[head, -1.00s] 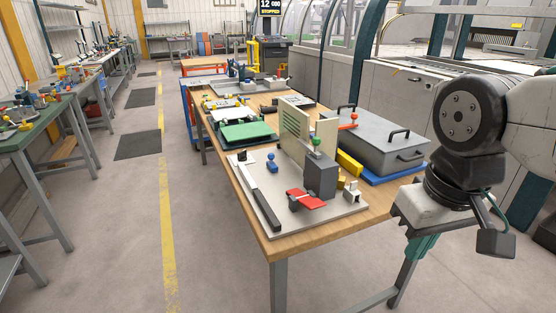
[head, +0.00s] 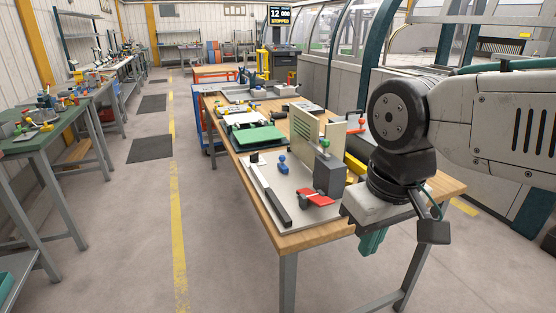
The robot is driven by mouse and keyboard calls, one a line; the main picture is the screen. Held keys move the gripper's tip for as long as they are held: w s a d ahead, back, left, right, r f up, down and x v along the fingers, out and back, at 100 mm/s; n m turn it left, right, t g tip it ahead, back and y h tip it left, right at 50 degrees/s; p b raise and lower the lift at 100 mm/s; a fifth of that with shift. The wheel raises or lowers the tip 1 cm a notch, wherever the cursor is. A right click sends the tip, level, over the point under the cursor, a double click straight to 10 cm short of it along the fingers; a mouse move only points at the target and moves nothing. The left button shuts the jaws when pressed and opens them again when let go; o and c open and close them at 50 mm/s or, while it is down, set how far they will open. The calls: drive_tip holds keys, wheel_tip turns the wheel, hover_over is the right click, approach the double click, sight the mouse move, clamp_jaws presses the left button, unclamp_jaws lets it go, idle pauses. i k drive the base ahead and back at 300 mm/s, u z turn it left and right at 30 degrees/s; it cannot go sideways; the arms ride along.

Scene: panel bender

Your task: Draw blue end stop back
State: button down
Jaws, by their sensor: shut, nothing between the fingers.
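The blue end stop (head: 283,164) is a small rounded blue piece standing on the pale fixture plate (head: 262,187). It is left of the upright cream panel and behind the red clamp. My gripper (head: 372,243) hangs at the table's right front edge, with teal fingers pointing down. It is shut and empty, well to the right of the blue end stop and apart from it. The end stop's base is too small to make out clearly.
On the plate are a long dark bar (head: 268,193), a red clamp (head: 316,198) and a dark grey block (head: 328,176) with a green knob. The cream slotted panel (head: 305,133) stands upright behind. A green tray (head: 257,136) lies further back. The aisle at left is clear.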

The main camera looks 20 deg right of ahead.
sight(283, 167)
drive_tip(key=i, duration=1)
